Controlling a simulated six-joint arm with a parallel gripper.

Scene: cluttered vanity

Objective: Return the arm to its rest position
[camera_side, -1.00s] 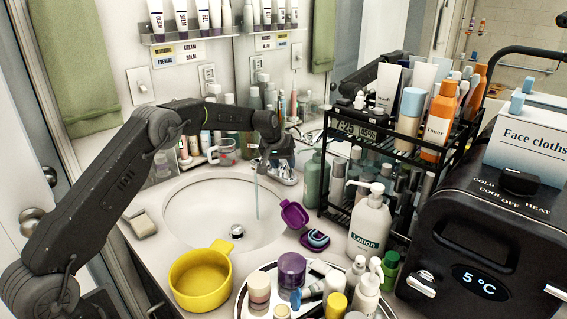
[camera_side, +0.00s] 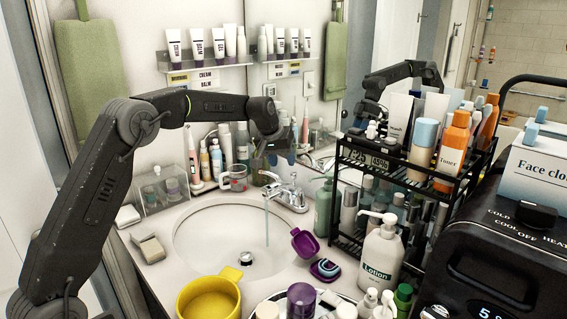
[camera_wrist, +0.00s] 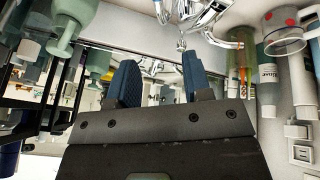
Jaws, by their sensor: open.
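My arm arches over the left of the sink (camera_side: 190,240). My gripper (camera_side: 282,155) hangs above and a little behind the chrome faucet (camera_side: 290,193), clear of it, in the side view. In the wrist view my gripper (camera_wrist: 158,82) shows two blue fingers spread apart with nothing between them. The faucet (camera_wrist: 200,15) is at the top of that view, beyond the fingertips. Water runs from it into the basin.
A black rack (camera_side: 350,190) of bottles is to the right. A measuring cup (camera_side: 235,178) and several bottles line the back wall. Air above the sink is open.

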